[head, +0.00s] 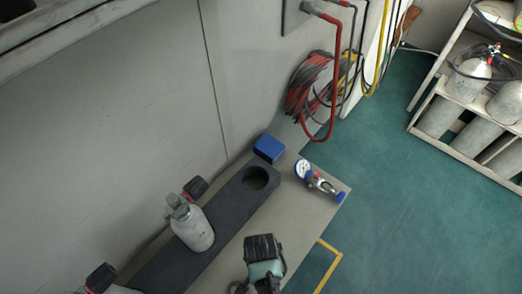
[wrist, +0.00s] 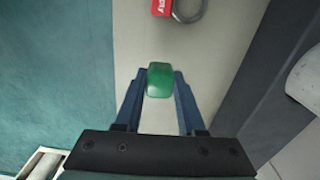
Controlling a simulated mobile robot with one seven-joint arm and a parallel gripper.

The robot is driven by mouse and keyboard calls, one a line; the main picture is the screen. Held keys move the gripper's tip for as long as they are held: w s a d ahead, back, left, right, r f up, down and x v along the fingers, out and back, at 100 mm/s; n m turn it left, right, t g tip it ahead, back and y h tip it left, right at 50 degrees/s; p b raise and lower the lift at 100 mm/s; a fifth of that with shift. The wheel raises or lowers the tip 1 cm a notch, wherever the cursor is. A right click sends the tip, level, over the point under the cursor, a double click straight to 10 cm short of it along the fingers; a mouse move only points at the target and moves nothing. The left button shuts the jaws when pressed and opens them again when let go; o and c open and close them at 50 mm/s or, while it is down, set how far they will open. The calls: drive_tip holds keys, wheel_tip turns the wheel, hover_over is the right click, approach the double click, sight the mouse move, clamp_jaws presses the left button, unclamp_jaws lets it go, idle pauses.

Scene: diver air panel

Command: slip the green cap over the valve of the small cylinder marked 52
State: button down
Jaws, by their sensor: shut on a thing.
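My gripper (wrist: 159,84) is shut on the green cap (wrist: 159,78), which sits between the blue fingertips in the wrist view. In the head view my gripper (head: 263,262) is over the bench front, right of the dark rack; the cap is hidden there. A small grey-white cylinder (head: 196,232) stands in the rack with its valve (head: 177,206) and a black knob up top. It is left of my gripper, apart from the cap. Another cylinder (head: 118,290) is partly cut off at the lower left. No number 52 is readable on either.
The dark rack (head: 235,203) has an empty round hole. A blue box (head: 268,148) and a gauge with fittings (head: 304,170) are at the bench's far end. A red item with a grey loop (wrist: 163,7) lies ahead in the wrist view. Shelved cylinders (head: 468,80) stand far right.

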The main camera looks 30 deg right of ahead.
drive_tip(key=shift+f, duration=0.15)
idle(0.5)
drive_tip(key=shift+f+b, duration=0.4)
drive_tip(key=shift+f, duration=0.3)
drive_tip(key=shift+f+b, duration=0.35)
drive_tip(key=shift+f, duration=0.85)
idle(1.6)
drive_tip(key=shift+c, duration=2.1)
unclamp_jaws()
wheel_tip(320, 180, up, 13)
drive_tip(key=shift+p, duration=1.1)
